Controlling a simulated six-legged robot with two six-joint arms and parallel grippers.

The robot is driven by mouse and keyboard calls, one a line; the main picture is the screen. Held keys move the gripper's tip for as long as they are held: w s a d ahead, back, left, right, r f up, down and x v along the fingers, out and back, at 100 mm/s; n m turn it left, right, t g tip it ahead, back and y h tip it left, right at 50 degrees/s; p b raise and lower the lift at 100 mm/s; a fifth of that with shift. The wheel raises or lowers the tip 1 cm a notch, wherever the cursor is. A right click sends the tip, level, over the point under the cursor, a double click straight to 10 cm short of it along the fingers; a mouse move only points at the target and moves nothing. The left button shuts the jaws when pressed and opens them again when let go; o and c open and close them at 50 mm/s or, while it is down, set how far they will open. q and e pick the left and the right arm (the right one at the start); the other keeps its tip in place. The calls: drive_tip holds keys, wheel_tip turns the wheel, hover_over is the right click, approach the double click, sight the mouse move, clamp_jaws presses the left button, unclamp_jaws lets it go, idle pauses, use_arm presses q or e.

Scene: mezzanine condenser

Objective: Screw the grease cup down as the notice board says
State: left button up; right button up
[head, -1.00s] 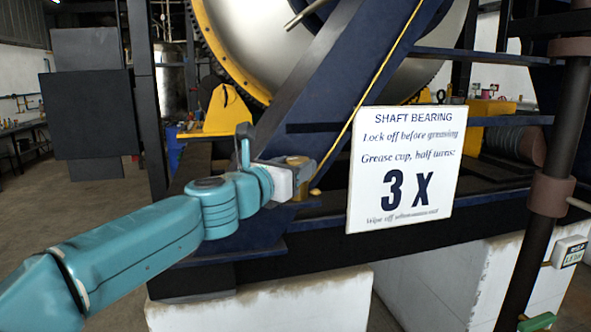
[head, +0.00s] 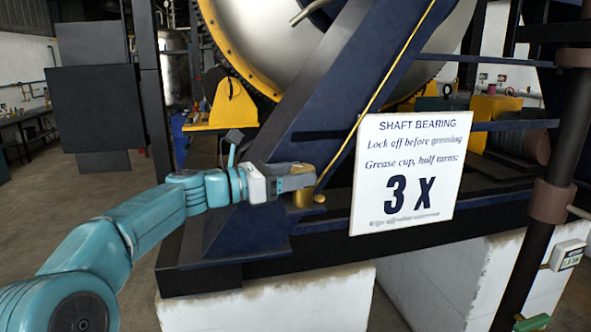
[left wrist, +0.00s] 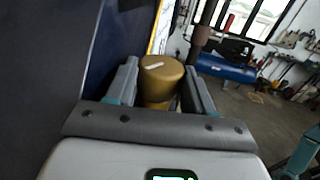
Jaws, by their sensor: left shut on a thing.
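The brass grease cup (head: 303,198) stands on the dark blue frame, left of the notice board. The notice board (head: 408,172) is white and reads "SHAFT BEARING", "Lock off before greasing", "Grease cup, half turns: 3 X"; its last line is blurred. My left gripper (head: 298,180) comes in from the left and is shut on the cup. In the left wrist view the cup (left wrist: 161,80) sits between the two fingers, with a pale mark on its top. The fingers hide parts of the cup's sides. My right gripper is not in view.
A dark blue slanted beam (head: 335,95) rises just behind the cup, with a thin yellow pipe (head: 375,90) along it. A dark upright post (head: 545,190) stands at the right. White plinths (head: 270,305) lie below. Open floor (head: 100,215) is at the left.

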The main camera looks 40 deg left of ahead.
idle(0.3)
use_arm(q)
drive_tip(key=o, duration=1)
drive_tip(key=shift+o, duration=0.2)
drive_tip(key=shift+s+d+r, duration=0.1)
